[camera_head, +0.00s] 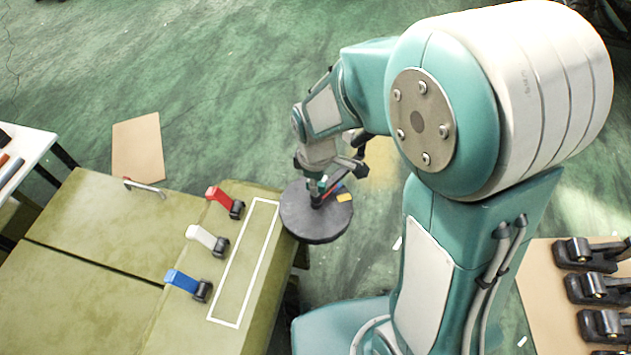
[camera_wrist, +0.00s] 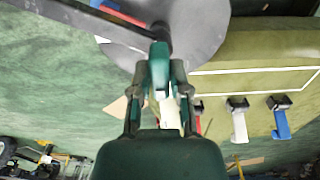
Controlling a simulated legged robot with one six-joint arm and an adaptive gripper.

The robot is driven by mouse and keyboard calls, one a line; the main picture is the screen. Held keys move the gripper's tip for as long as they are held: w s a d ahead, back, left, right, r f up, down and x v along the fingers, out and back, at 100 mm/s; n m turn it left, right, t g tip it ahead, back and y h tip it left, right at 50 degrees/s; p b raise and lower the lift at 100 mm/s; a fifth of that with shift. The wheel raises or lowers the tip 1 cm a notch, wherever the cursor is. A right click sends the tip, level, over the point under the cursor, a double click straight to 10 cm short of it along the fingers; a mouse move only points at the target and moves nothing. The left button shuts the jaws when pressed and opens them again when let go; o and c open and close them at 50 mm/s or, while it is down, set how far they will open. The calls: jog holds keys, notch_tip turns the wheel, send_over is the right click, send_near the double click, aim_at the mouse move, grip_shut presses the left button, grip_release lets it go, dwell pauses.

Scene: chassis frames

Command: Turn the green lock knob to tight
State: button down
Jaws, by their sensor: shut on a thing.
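My gripper (camera_head: 317,180) is over a dark round disc (camera_head: 312,224) beside the olive bench. In the wrist view my gripper (camera_wrist: 160,84) has its two fingers closed around the green lock knob (camera_wrist: 159,60). In the head view only a small part of the green knob (camera_head: 316,188) shows under my gripper. A dark bar (camera_wrist: 85,18) runs from the knob across the disc, with red and blue parts near it. I cannot read any marking that tells how tight the knob is.
The olive bench (camera_head: 95,225) carries a red lever (camera_head: 218,196), a white lever (camera_head: 201,235), a blue lever (camera_head: 182,280) and a white outlined rectangle. A board with several black clamps (camera_head: 595,290) is at right. Open green floor lies behind the disc.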

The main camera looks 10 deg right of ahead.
jog(key=shift+m, duration=0.3)
jog(key=m, duration=0.3)
jog(key=shift+m, duration=0.3)
jog(key=m, duration=0.4)
jog(key=shift+m, duration=0.3)
jog(key=m, duration=0.8)
jog(key=shift+m, duration=0.6)
jog(key=c, duration=0.6)
grip_release()
